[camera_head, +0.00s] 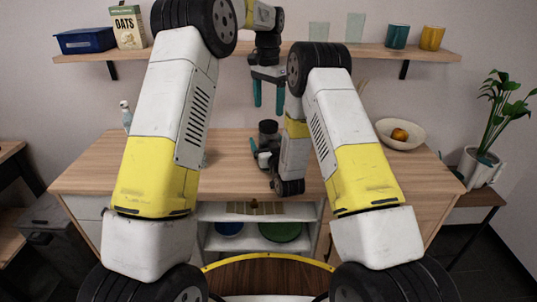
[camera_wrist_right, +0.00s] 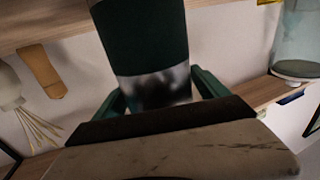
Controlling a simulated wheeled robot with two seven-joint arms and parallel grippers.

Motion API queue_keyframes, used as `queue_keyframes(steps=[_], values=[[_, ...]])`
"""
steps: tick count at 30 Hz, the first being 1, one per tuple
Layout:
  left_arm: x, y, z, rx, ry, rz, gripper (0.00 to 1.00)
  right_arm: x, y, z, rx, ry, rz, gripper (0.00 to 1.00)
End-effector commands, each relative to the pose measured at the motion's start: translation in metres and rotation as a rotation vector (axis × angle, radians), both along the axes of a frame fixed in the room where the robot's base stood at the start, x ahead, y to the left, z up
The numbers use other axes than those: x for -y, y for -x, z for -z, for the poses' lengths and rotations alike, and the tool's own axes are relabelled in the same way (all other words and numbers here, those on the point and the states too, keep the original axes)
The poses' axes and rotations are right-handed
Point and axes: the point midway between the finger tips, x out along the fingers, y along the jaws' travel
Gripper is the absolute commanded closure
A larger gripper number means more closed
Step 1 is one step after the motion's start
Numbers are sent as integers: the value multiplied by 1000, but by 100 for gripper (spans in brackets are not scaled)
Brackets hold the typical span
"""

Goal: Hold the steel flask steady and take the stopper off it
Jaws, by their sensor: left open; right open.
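A dark, upright cylinder, which looks like the flask (camera_head: 268,129), stands on the wooden counter (camera_head: 228,150) in the head view. My left gripper (camera_head: 269,95) is above it, teal fingers pointing down, open and empty. My right gripper (camera_head: 260,153) is low at the flask's near side, partly hidden by its own arm. In the right wrist view, a cylinder with a dark green part and a shiny steel part (camera_wrist_right: 158,88) stands between the open green fingers. I cannot tell whether they touch it. The stopper cannot be made out clearly.
A bowl (camera_head: 416,139) with an orange fruit stands at the counter's right. A small bottle (camera_head: 126,116) stands at its left. A wall shelf (camera_head: 184,50) carries a blue box, an oats carton, glasses and cups. A potted plant (camera_head: 487,155) is far right.

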Motion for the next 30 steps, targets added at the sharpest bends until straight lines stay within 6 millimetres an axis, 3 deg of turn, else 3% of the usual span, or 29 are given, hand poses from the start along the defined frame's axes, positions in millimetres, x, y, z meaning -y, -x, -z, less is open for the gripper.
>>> queue_keyframes(steps=[4, 15, 17, 25, 30], values=[[0, 0, 0, 0, 0, 0, 22, 0, 0, 0, 0, 0, 0, 18], [0, 0, 0, 0, 0, 0, 22, 0, 0, 0, 0, 0, 0, 91], [0, 0, 0, 0, 0, 0, 22, 0, 0, 0, 0, 0, 0, 100], [0, 0, 0, -1, 1, 72, 22, 0, 0, 0, 1, 0, 0, 100], [0, 0, 1, -3, 2, 352, 22, 0, 0, 0, 1, 0, 0, 100]])
